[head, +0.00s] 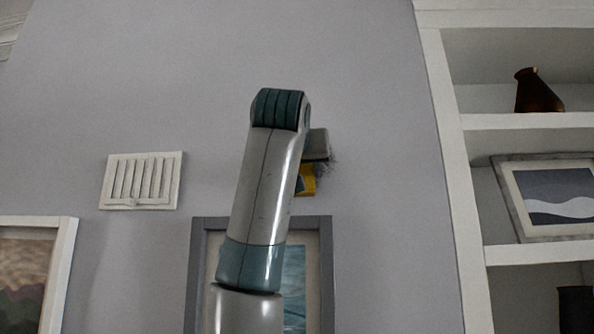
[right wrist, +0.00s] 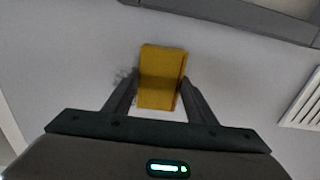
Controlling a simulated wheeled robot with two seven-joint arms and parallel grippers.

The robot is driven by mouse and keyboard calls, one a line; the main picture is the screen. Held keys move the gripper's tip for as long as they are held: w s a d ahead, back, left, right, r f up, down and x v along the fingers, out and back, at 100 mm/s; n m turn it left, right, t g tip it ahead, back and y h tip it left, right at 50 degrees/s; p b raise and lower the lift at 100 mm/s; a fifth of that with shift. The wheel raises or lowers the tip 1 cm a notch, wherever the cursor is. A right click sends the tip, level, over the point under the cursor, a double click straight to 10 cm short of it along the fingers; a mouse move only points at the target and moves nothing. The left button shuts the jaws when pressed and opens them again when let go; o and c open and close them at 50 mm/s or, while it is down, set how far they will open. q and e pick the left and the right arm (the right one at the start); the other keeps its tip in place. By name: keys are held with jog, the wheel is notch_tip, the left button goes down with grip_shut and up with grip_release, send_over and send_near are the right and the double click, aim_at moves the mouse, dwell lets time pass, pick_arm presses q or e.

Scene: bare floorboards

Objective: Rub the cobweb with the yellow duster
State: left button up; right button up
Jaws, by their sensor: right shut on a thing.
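The yellow duster (right wrist: 163,68) is a block between the two dark fingers of my right gripper (right wrist: 160,82), which is shut on it. In the head view a small part of the duster (head: 308,182) shows beside my raised forearm, which hides most of the gripper. The cobweb (right wrist: 122,77) is a faint dark wispy patch on the grey wall, just left of the duster in the right wrist view. In the head view the cobweb (head: 328,168) shows right of the duster. Whether the duster touches it I cannot tell. My left gripper is out of view.
A grey-framed picture (head: 323,275) hangs below the cobweb. A white vent (head: 142,181) is on the wall to the left, with another framed picture (head: 60,275) lower left. White shelves (head: 450,150) with a brown jug (head: 537,92) stand at the right.

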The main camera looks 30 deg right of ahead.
jog(key=shift+s+d+b, duration=0.35)
jog(key=shift+s+d, duration=0.2)
jog(key=shift+d, duration=0.3)
jog(key=shift+s+d+b, duration=0.3)
jog(key=shift+s+d, duration=0.25)
jog(key=shift+d, duration=0.25)
jog(key=shift+d, duration=0.1)
jog(key=shift+s+d+b, duration=0.65)
jog(key=shift+s+d, duration=0.55)
jog(key=shift+d, duration=0.3)
jog(key=shift+r, duration=0.15)
jog(key=shift+r+p, duration=0.65)
jog(key=shift+r, duration=0.1)
jog(key=shift+a, duration=0.1)
